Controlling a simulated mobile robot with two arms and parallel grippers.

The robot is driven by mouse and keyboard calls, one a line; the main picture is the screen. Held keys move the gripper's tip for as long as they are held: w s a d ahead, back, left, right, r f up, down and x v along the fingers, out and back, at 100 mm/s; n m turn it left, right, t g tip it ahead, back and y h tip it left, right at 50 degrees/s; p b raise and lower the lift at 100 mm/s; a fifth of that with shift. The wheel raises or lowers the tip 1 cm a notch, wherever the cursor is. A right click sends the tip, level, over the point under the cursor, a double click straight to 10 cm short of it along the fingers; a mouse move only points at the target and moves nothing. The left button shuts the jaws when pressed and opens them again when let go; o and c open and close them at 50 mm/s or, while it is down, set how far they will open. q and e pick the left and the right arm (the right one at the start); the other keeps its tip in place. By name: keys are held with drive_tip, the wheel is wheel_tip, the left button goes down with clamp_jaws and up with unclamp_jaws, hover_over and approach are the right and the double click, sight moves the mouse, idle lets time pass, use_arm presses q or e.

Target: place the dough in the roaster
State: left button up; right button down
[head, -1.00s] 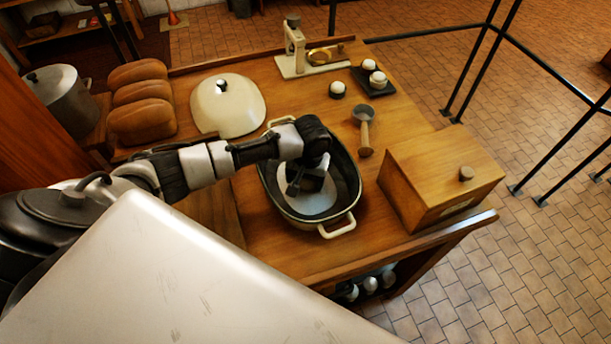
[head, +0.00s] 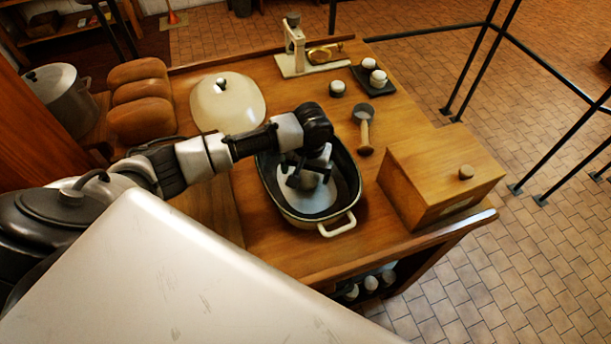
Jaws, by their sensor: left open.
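The roaster (head: 297,220) is an oval pan with a dark inside and a pale outer wall, standing on the wooden table. A smooth, pale, flattish mass that looks like the dough (head: 344,197) lies on its floor. My left gripper (head: 305,184) is open over the roaster, pointing down above the dough. It hides part of the dough and the far part of the roaster. It appears to be apart from the dough, with nothing between its fingers. My right gripper is not in view.
A cream lid (head: 228,105) sits behind the roaster, beside several loaves (head: 142,122). A wooden box (head: 440,177) stands to the right. A scoop (head: 364,135), a scale (head: 296,55) and a dark tray (head: 366,84) lie farther back. The table's front strip is clear.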

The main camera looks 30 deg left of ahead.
sight(309, 172)
use_arm(q)
drive_tip(key=r, duration=0.9)
drive_tip(key=shift+d+b, duration=0.3)
drive_tip(key=shift+d, duration=0.05)
